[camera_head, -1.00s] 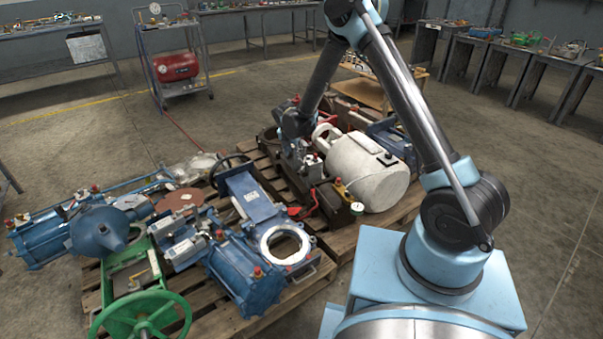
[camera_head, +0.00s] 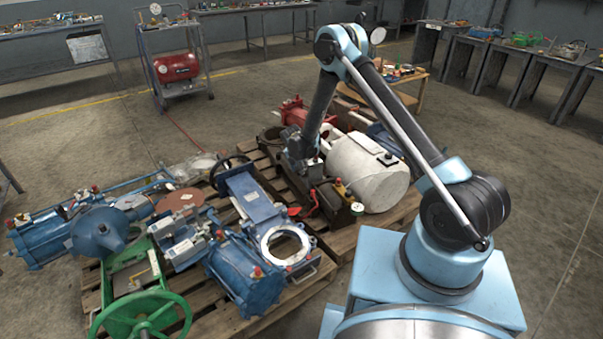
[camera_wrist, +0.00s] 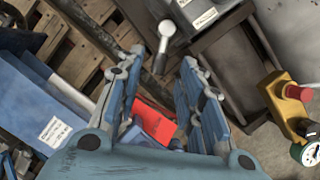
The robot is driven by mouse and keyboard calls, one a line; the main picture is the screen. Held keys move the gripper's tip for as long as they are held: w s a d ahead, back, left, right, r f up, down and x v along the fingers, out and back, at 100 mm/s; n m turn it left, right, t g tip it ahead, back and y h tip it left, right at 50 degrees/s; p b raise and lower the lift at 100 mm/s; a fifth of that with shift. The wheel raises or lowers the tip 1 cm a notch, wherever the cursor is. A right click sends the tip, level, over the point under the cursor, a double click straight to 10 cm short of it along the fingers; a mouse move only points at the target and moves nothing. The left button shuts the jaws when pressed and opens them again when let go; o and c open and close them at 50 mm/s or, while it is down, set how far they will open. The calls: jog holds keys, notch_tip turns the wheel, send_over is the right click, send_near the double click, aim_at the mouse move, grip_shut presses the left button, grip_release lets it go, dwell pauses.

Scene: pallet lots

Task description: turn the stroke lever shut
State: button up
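A short grey lever with a pale rounded end (camera_wrist: 166,31) stands just beyond my fingertips in the wrist view. It may be the stroke lever; I cannot be sure. A flat red piece (camera_wrist: 156,118) shows lower down between my fingers and is partly covered. My gripper (camera_wrist: 162,62) is open, with a wide gap between its two fingers and nothing held. In the head view my gripper (camera_head: 308,172) is low over the rear pallet, left of the white cylinder (camera_head: 368,170). The lever is not clearly seen there, as my arm and gripper cover that area.
A yellow fitting with a red button (camera_wrist: 292,98) and a gauge (camera_wrist: 306,153) are right of my gripper. A blue valve body (camera_wrist: 40,105) lies to its left. A green handwheel (camera_head: 140,318) and blue actuators crowd the front pallet. Open floor (camera_head: 75,150) lies behind.

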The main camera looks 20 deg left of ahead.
aim_at(299, 172)
jog(key=shift+x, duration=1.5)
grip_shut()
jog(key=shift+d, duration=0.15)
